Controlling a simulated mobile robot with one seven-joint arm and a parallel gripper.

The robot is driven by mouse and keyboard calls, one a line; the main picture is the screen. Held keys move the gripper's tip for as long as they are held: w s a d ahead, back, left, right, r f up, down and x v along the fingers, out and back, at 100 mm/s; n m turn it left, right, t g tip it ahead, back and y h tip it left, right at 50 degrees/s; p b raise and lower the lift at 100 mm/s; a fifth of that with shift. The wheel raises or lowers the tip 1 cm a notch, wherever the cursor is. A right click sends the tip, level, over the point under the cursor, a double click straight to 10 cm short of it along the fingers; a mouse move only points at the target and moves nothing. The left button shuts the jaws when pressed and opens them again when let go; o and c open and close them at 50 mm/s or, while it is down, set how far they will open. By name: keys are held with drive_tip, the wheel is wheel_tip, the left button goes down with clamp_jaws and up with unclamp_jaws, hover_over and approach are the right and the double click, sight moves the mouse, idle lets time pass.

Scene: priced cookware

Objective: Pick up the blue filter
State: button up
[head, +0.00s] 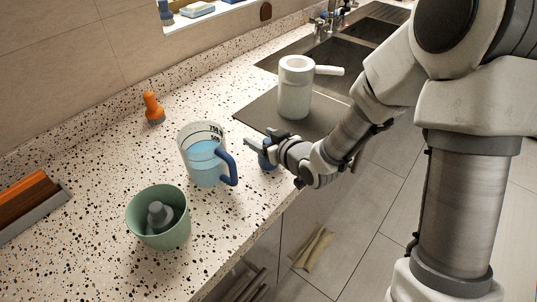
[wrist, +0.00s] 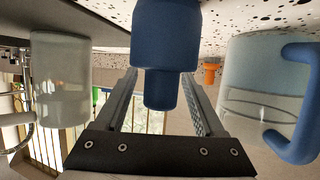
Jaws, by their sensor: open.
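The blue filter (head: 267,161) stands on the speckled counter near its front edge, partly hidden by my gripper in the head view. In the wrist view, which looks upside down, the blue filter (wrist: 165,40) has a wide body and a narrower end. My gripper (head: 262,147) is at the filter, coming from the right. In the wrist view my gripper (wrist: 161,76) is open, with one finger on each side of the filter's narrower end. Gaps show between the fingers and that narrow end; I cannot tell whether the wide part touches them.
A measuring jug (head: 205,165) with a blue handle stands close left of the filter. A white pot (head: 295,88) stands on the dark drainboard (head: 262,110) behind.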

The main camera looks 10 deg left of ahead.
clamp_jaws()
idle(0.3)
drive_tip(key=shift+r, duration=0.1)
